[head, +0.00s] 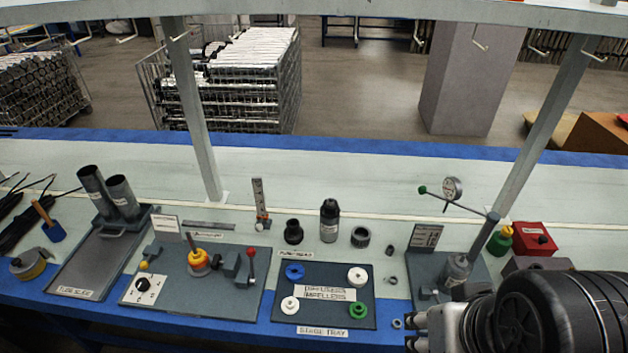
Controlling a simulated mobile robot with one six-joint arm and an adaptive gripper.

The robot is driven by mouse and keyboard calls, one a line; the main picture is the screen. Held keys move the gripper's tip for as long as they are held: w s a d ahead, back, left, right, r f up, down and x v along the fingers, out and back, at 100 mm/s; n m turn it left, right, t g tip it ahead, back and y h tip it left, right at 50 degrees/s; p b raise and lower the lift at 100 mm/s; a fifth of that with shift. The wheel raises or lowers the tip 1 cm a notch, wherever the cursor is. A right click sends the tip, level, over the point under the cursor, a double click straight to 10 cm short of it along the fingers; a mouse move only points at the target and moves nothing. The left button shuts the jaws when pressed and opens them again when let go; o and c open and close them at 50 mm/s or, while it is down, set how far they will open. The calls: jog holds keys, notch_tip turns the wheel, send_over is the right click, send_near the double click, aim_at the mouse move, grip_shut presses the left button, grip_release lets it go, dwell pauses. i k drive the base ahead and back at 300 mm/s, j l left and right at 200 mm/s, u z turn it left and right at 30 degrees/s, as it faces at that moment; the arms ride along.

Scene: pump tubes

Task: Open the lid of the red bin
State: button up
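The red bin (533,240) is a small red box at the right end of the bench, just right of the slanted grey post. A dark knob (542,240) shows on it, and its lid looks closed. Part of my arm, with a large black rounded housing, fills the lower right corner in front of the bin. The fingers of my gripper do not show, so I cannot see whether it holds anything.
A green bottle with an orange cap (499,241) stands close left of the bin. A dark grey block (535,264) lies in front of it. A gauge stand with a lever (487,234) is further left. The stage tray (323,314) lies mid-bench.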

aim_at(534, 236)
jog(key=z, duration=1.25)
jog(key=i+l+u, duration=0.45)
jog(key=u, duration=0.15)
jog(key=i+l+u, duration=0.25)
jog(key=l, duration=0.15)
jog(key=l+u, duration=0.3)
jog(key=i+l, duration=0.1)
jog(key=l, duration=0.3)
jog(key=i+l, duration=0.1)
jog(key=l, duration=0.3)
jog(key=i+l, duration=0.1)
jog(key=l, duration=0.35)
jog(key=i+l, duration=0.15)
jog(key=l, duration=0.25)
jog(key=i+l+u, duration=0.1)
jog(key=l, duration=0.3)
